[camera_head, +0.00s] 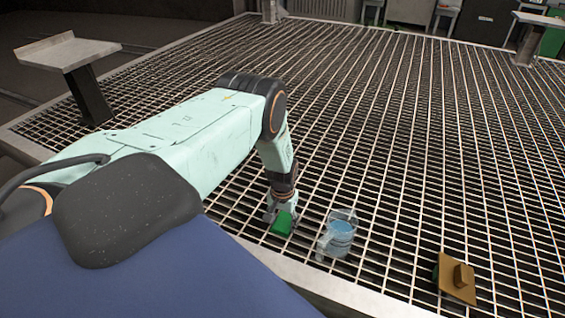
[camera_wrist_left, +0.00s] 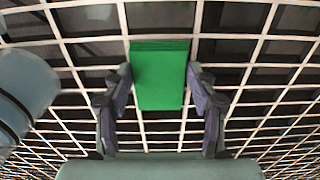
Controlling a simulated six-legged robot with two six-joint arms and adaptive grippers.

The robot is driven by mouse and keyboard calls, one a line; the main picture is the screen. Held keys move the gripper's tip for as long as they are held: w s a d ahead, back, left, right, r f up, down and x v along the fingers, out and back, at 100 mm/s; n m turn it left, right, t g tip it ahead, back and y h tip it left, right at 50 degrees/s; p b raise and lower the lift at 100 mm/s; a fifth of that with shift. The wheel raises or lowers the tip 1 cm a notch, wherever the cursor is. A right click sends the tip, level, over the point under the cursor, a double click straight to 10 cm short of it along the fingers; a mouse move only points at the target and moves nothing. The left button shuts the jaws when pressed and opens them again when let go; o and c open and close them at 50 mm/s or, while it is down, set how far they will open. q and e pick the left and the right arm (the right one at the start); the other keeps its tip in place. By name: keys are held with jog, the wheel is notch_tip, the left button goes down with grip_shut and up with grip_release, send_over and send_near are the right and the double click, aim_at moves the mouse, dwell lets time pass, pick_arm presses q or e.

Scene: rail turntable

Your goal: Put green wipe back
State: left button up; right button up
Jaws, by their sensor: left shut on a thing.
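The green wipe (camera_head: 283,226) is a small bright green rectangular block low over the metal grating, near its front edge. My left gripper (camera_head: 280,212) points down and is shut on it. In the left wrist view the wipe (camera_wrist_left: 160,48) sits between the two fingers of the gripper (camera_wrist_left: 160,80), with its far end reaching past the tips. I cannot tell whether the wipe touches the grating. My right gripper is not in view.
A clear jug (camera_head: 340,234) with blue liquid stands just right of the wipe. A brown board with a raised block (camera_head: 456,279) lies farther right. A grey stand (camera_head: 88,85) is at the back left. The grating (camera_head: 400,130) behind the jug is clear.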

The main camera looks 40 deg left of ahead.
aim_at(282, 224)
pick_arm(q)
jog(key=shift+f, duration=0.1)
jog(key=shift+f, duration=0.15)
jog(key=o, duration=1)
notch_tip(282, 224, up, 12)
jog(key=p, duration=0.6)
jog(key=shift+r, duration=0.25)
jog(key=shift+f, duration=0.1)
